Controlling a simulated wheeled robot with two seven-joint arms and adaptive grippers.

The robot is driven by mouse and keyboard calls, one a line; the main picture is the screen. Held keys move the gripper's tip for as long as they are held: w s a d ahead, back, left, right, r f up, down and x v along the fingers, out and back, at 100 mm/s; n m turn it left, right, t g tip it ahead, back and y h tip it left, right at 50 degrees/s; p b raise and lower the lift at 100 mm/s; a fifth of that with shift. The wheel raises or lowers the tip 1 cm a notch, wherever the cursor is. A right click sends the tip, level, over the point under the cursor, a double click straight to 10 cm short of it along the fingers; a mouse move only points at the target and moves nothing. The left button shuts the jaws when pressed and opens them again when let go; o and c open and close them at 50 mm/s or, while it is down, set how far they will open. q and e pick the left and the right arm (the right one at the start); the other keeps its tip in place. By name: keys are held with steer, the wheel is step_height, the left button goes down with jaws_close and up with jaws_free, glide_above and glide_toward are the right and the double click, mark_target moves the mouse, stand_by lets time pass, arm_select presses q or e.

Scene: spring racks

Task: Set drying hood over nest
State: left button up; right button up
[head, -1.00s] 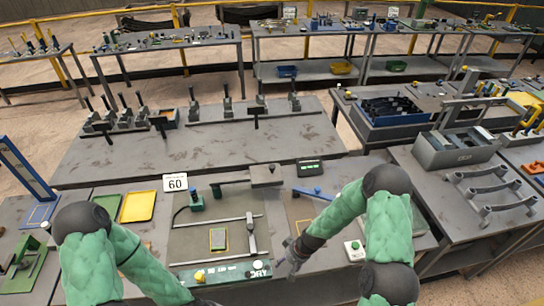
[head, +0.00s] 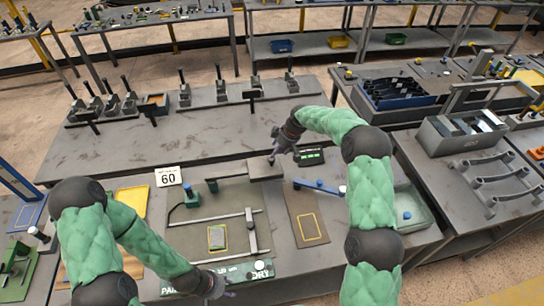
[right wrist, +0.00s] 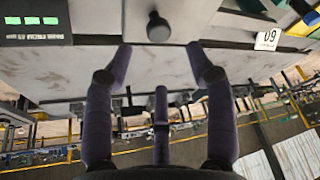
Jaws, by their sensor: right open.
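The drying hood, seemingly the grey box (head: 265,171) with a small upright knob, stands behind the work board. The nest, seemingly the small yellow-edged pad (head: 217,238), lies on the board with no cover over it. My right gripper (head: 279,150) is just above and behind the hood's knob. In the right wrist view its fingers (right wrist: 158,50) are open and the dark knob (right wrist: 158,28) shows between and beyond their tips, apart from them. My left gripper (head: 222,289) is low at the board's front edge, by the DRY panel (head: 255,274); its fingers are hard to make out.
A green-lit timer (head: 309,156) stands right of the hood, a sign reading 60 (head: 168,177) to its left. A metal rail frame (head: 250,232) and a green-based post (head: 191,197) stand around the pad. A blue lever (head: 318,187) lies to the right.

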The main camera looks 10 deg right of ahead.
steer(key=p+x, duration=0.1)
steer(key=x, duration=0.7)
steer(key=shift+f, duration=0.1)
jaws_close()
